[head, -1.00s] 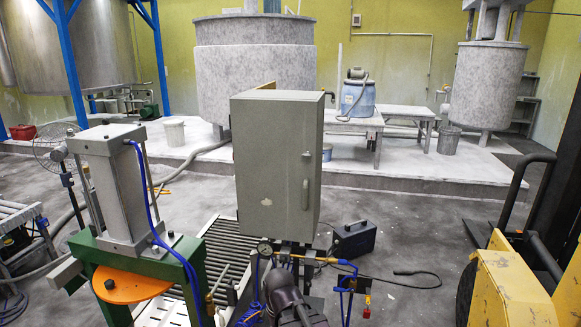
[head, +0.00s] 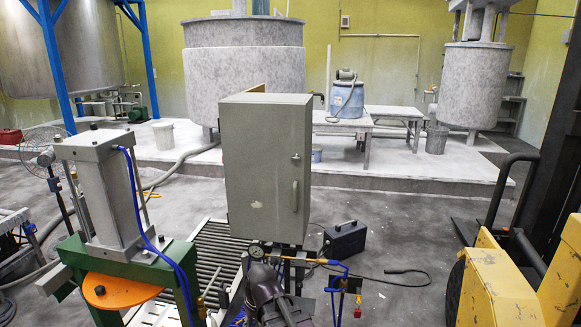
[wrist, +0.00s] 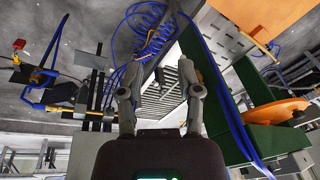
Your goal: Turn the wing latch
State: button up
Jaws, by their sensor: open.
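A grey-green metal cabinet (head: 264,165) stands upright in the middle of the head view, its door face towards the right and closed. A small latch fitting (head: 295,158) sits on the door above a vertical pull handle (head: 295,196). It is too small to tell its turn angle clearly. My gripper (wrist: 158,82) shows in the wrist view with its two fingers spread apart and nothing between them. The cabinet door and latch do not show in the wrist view. In the head view my dark arm is at the bottom, below the cabinet and apart from the latch.
A green-framed press (head: 120,255) with an orange disc (head: 120,289) stands at the left, beside a roller conveyor (head: 216,247). A gauge (head: 256,251) and blue hoses are close below the cabinet. A yellow forklift (head: 500,290) is at the right.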

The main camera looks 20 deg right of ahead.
jog(key=w+d+r+m+t+y+p, duration=0.1)
jog(key=w+r+m+t+y+p, duration=0.15)
jog(key=w+r+t, duration=0.6)
jog(key=w+d+r+m+t+y+p, duration=0.1)
jog(key=w+d+r+m+t+p, duration=0.2)
jog(key=w+r, duration=1)
jog(key=m+t+h+p, duration=0.2)
jog(key=m+h+p, duration=0.4)
jog(key=m+h, duration=1.1)
send_near(296, 158)
jog(key=w+d+m+y, duration=0.1)
jog(key=m+y, duration=0.1)
jog(key=shift+w+d+r, duration=0.15)
jog(key=shift+d+r, duration=0.05)
jog(key=shift+r, duration=0.25)
jog(key=shift+w, duration=0.15)
